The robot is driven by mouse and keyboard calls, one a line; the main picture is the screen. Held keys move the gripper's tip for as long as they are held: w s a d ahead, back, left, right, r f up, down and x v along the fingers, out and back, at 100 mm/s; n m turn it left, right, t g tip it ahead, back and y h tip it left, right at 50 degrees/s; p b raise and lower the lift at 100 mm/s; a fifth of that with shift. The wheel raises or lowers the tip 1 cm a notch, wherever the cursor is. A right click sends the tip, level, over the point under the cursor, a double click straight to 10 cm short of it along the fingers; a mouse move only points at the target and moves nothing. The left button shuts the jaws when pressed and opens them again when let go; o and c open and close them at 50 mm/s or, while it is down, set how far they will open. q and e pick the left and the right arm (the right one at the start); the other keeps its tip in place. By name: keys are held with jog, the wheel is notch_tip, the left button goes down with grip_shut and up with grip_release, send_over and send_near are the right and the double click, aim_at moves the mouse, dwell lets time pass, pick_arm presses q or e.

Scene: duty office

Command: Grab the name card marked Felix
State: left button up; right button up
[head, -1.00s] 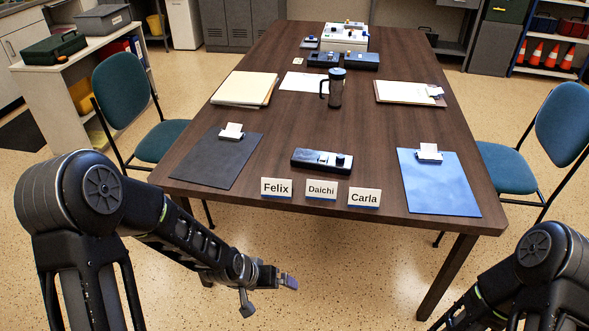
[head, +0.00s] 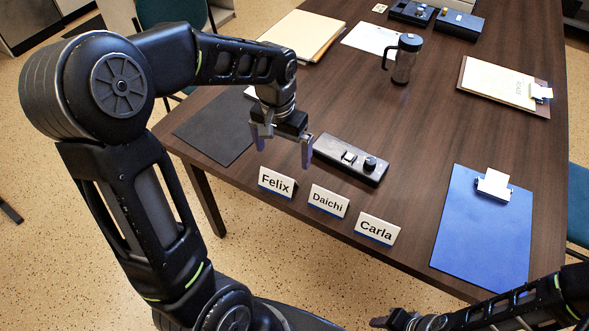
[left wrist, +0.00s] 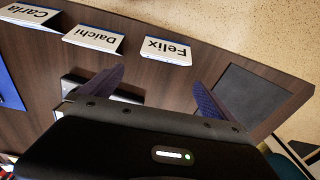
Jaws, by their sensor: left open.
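The white Felix name card (head: 276,182) stands at the table's front edge, leftmost of three cards. In the left wrist view the Felix card (left wrist: 166,50) shows upside down, ahead of the gap between my fingers. My left gripper (head: 283,150) is open and empty, fingers pointing down, above the table just behind the Felix card and not touching it. In the left wrist view its two fingers (left wrist: 150,92) are spread apart. My right gripper (head: 390,321) is low at the bottom edge of the head view, and its jaws are too unclear to judge.
The Daichi card (head: 328,201) and Carla card (head: 377,230) stand to the right of Felix. A dark device with a knob (head: 350,160) lies behind them. A dark mug (head: 404,60) stands farther back.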

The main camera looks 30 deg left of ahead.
aim_at(278, 175)
pick_arm(q)
jog(key=shift+s+a+r+g, duration=0.15)
jog(key=shift+s+g, duration=0.15)
jog(key=shift+s, duration=0.75)
jog(key=shift+w, duration=0.1)
jog(key=shift+f, duration=0.25)
jog(key=shift+f, duration=1.15)
jog(key=shift+f, duration=0.1)
notch_tip(278, 175, down, 5)
jog(key=shift+f, duration=0.1)
jog(key=shift+c, duration=0.3)
